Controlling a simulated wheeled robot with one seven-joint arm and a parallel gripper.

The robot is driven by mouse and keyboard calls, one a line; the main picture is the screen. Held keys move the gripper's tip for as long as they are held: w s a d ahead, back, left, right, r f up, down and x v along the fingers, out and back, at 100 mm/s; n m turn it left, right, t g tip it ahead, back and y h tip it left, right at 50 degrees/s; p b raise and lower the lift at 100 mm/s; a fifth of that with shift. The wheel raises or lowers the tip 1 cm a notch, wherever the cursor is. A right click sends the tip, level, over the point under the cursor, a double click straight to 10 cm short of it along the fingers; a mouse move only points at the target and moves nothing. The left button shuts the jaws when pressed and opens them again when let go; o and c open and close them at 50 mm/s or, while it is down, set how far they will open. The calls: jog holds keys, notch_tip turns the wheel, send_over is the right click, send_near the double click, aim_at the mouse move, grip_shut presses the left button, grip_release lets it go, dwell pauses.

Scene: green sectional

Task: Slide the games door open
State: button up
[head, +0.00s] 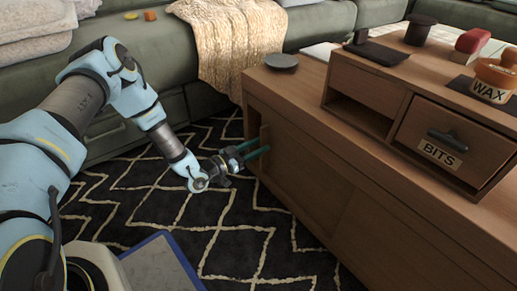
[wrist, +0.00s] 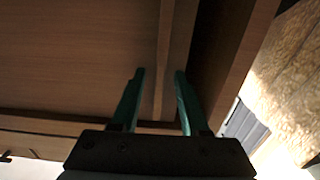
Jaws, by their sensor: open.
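The wooden cabinet has sliding door panels along its front; the left door (head: 305,178) carries no label that I can read. An upright wooden strip, like a handle (head: 264,140), stands out near the left end of this door. In the wrist view the strip (wrist: 166,40) runs between my fingertips, with the door face (wrist: 75,60) to its left. My gripper (head: 256,150) has green fingers and is open at the strip, one finger on each side (wrist: 160,76). I cannot tell whether either finger touches it.
A dark gap (wrist: 205,45) lies between the strip and the cabinet's end post. A drawer marked BITS (head: 440,145), a WAX stamp (head: 493,80) and a dark round dish (head: 282,62) are on the cabinet top. A green sofa (head: 150,50) stands behind; patterned rug (head: 240,235) covers the floor.

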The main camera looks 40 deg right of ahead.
jog(key=shift+d, duration=0.3)
grip_shut()
dwell(1.3)
